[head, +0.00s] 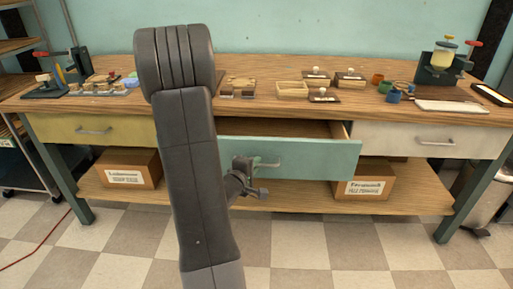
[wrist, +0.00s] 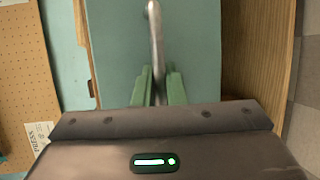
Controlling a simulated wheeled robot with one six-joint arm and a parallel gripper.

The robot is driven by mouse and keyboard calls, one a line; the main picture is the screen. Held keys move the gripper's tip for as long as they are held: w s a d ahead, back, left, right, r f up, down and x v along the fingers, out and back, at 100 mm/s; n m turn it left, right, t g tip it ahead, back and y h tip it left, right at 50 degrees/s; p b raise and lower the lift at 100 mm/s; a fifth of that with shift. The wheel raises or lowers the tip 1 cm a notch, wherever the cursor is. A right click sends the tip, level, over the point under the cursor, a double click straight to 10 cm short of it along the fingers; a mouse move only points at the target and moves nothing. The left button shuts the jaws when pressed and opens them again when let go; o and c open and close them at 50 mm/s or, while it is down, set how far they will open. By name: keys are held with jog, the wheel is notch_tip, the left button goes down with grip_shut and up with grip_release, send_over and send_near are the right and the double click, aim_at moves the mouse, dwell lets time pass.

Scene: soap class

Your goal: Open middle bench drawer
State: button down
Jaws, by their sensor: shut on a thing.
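The middle bench drawer (head: 315,160) has a teal front and stands pulled out from the bench, its inside partly showing behind the front. Its metal handle (head: 270,164) is on the front's left half in the head view, partly hidden by my gripper. My gripper (head: 253,174) is at the drawer front. In the wrist view, my gripper's green fingers (wrist: 158,86) are shut on the end of the handle (wrist: 154,30), with the teal drawer front (wrist: 115,55) behind.
The wooden bench (head: 270,63) carries soap moulds, stamps and small pots. A yellow drawer (head: 95,129) is at left and a cream drawer (head: 425,139) at right, both shut. Cardboard boxes, one at left (head: 128,168) and one at right (head: 368,179), stand on the lower shelf. The checkered floor in front is clear.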

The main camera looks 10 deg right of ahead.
jog(key=s+a, duration=0.3)
jog(key=s, duration=0.8)
jog(key=shift+s+a, duration=0.1)
jog(key=c, duration=1.8)
grip_release()
